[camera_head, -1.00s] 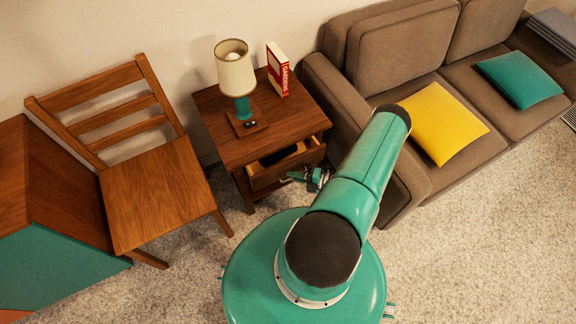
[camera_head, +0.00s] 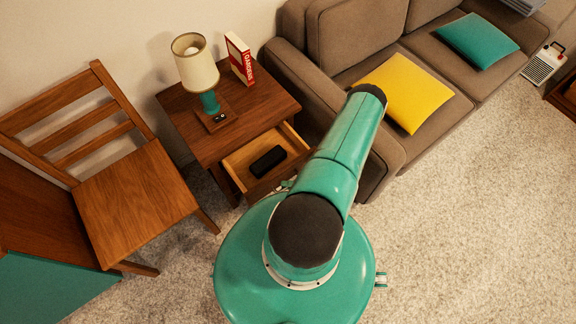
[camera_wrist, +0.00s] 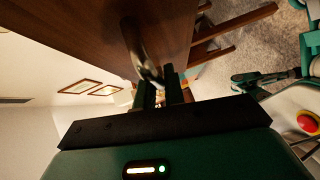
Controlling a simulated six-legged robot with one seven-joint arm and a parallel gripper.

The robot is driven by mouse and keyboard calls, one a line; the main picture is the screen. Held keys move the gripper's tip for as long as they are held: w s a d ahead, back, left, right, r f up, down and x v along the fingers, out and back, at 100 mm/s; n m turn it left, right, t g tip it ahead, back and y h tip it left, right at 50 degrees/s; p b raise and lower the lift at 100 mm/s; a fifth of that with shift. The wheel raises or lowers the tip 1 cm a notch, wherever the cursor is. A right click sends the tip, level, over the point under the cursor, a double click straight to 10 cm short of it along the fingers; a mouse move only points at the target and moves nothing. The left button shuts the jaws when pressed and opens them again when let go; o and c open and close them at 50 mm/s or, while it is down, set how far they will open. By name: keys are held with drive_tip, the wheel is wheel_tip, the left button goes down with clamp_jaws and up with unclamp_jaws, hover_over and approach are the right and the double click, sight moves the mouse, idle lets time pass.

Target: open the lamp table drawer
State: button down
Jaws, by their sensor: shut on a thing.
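The lamp table (camera_head: 262,103) stands between a chair and the sofa. Its drawer (camera_head: 244,158) is pulled well out, and a black object (camera_head: 268,160) lies inside it. In the head view my arm and body cover part of the drawer front and my gripper. In the wrist view my gripper (camera_wrist: 160,88) is shut on the drawer's metal handle (camera_wrist: 142,50), close against the wooden drawer front (camera_wrist: 85,30).
A lamp (camera_head: 196,68) and a red and white book (camera_head: 240,58) stand on the table top. A wooden chair (camera_head: 135,200) is on the left. The sofa (camera_head: 300,70) is close on the right. Carpet (camera_head: 460,220) is open at the lower right.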

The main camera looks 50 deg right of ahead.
drive_tip(key=c, duration=1.5)
unclamp_jaws()
drive_tip(key=shift+s+d, duration=0.1)
drive_tip(key=v, duration=1.3)
drive_tip(key=shift+s+d, duration=0.15)
drive_tip(key=shift+s, duration=0.1)
drive_tip(key=shift+r, duration=0.1)
